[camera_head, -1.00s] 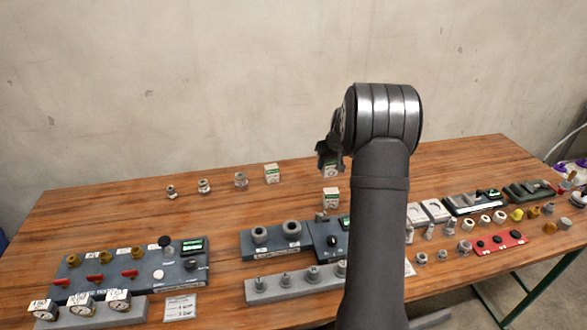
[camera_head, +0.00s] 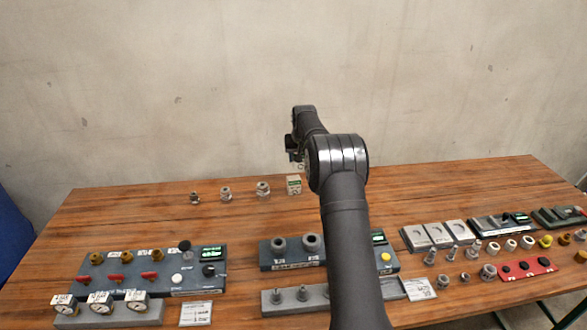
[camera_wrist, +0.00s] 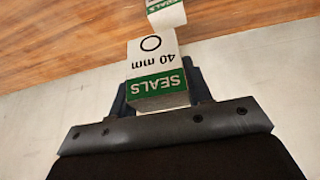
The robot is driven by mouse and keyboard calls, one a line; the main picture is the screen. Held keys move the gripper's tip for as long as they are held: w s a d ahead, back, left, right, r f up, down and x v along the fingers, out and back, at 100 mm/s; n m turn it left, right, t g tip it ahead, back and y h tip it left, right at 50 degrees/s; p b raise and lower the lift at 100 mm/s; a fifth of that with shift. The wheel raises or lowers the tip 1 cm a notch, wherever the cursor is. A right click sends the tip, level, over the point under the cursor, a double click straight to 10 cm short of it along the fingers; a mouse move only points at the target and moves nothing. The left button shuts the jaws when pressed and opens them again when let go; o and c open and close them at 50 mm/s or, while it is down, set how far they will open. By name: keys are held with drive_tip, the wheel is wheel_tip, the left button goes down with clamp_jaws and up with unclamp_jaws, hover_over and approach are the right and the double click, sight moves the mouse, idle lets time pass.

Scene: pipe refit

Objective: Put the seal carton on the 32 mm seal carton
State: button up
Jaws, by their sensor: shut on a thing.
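In the head view my gripper (camera_head: 296,150) is raised at the back of the table; the held carton is mostly hidden there. A second seal carton (camera_head: 294,184) stands upright on the table below my gripper, apart from it. A white and green carton (camera_wrist: 166,14) also shows at the top of the wrist view, cut off; its size cannot be read.
Several metal fittings (camera_head: 226,194) stand in a row left of the standing carton. A valve panel (camera_head: 150,272) and a grey-blue block with two rings (camera_head: 290,255) lie nearer the front. The wall (camera_head: 150,90) rises close behind. My arm hides part of the table.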

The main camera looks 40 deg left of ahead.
drive_tip(key=shift+s+a+f, duration=0.15)
drive_tip(key=shift+a+f, duration=0.25)
drive_tip(key=shift+a, duration=0.25)
drive_tip(key=shift+s+a+f, duration=0.1)
drive_tip(key=shift+a+f, duration=0.3)
drive_tip(key=shift+a, duration=0.2)
drive_tip(key=shift+f, duration=1.95)
drive_tip(key=shift+f, duration=0.1)
drive_tip(key=o, duration=1)
drive_tip(key=shift+s+d+r, duration=0.1)
drive_tip(key=shift+r, duration=0.35)
drive_tip(key=v, duration=1.1)
